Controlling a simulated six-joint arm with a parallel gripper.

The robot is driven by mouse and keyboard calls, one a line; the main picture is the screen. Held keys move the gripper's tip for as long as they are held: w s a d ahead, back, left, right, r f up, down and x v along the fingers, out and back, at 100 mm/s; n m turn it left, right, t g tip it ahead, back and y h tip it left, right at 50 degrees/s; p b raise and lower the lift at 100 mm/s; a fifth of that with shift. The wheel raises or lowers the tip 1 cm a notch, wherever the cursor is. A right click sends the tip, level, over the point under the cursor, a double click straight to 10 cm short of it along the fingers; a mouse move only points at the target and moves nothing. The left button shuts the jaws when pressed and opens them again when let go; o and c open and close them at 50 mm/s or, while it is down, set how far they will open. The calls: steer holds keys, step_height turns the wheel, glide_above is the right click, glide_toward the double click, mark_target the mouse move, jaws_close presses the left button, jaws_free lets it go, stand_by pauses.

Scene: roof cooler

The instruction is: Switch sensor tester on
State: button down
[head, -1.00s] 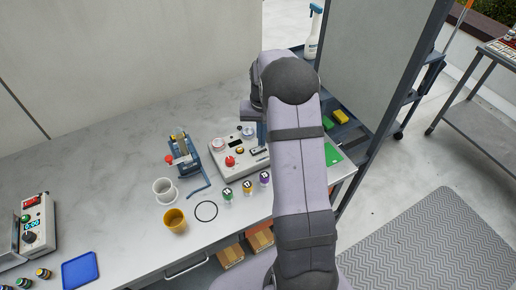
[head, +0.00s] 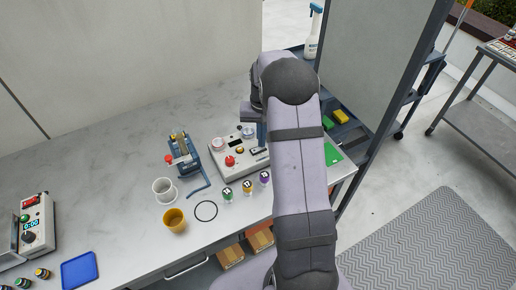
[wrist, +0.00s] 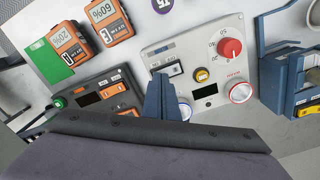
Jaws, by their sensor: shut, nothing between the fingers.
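A white control box (head: 228,165) stands on the bench with a red knob, white dials and a dark display. In the wrist view the white box (wrist: 200,45) also shows a small black-framed switch (wrist: 166,72) and a yellow button. Beside it there is a dark box (wrist: 85,97) with a green knob, a display and orange parts. I cannot read which box is the sensor tester. My gripper (wrist: 160,84) is shut and empty, its blue fingers over the side of the white box nearest the dark box, close to the switch. Contact cannot be told. The arm hides the dark box in the head view.
Two orange blocks with percent labels (wrist: 105,18) and a green card (wrist: 50,58) lie beyond the dark box. The bench's left middle is clear.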

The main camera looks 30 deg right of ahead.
steer(key=shift+f, duration=0.5)
steer(key=shift+r, duration=0.15)
step_height(320, 180, up, 7)
steer(key=p, duration=0.5)
stand_by(0.5)
stand_by(0.4)
